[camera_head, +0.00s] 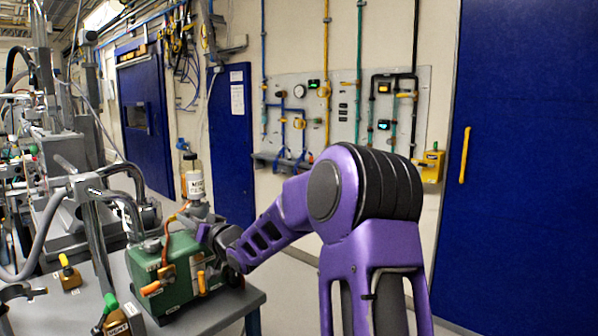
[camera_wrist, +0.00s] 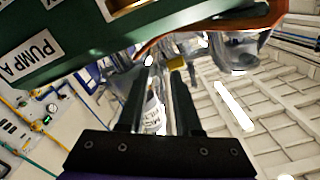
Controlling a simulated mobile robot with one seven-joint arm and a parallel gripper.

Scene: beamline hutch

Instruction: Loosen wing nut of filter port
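The green pump (camera_head: 172,270) stands on the bench with orange handles on its front. In the wrist view its green body (camera_wrist: 110,45) with a "PUMP A" label fills the upper left. My gripper (camera_wrist: 162,66) has its two dark fingers apart, with a visible gap and nothing clearly held. In the head view my gripper (camera_head: 205,234) is at the pump's upper right, largely merged with the dark wrist. A small yellow piece (camera_wrist: 177,63) shows just beyond the fingertips; I cannot tell whether it is the wing nut. The filter port is not clearly made out.
A labelled bottle (camera_head: 194,184) stands upright above the pump, close to my gripper. An orange hose (camera_wrist: 185,24) runs near the fingertips. Floor is clear right of the bench.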

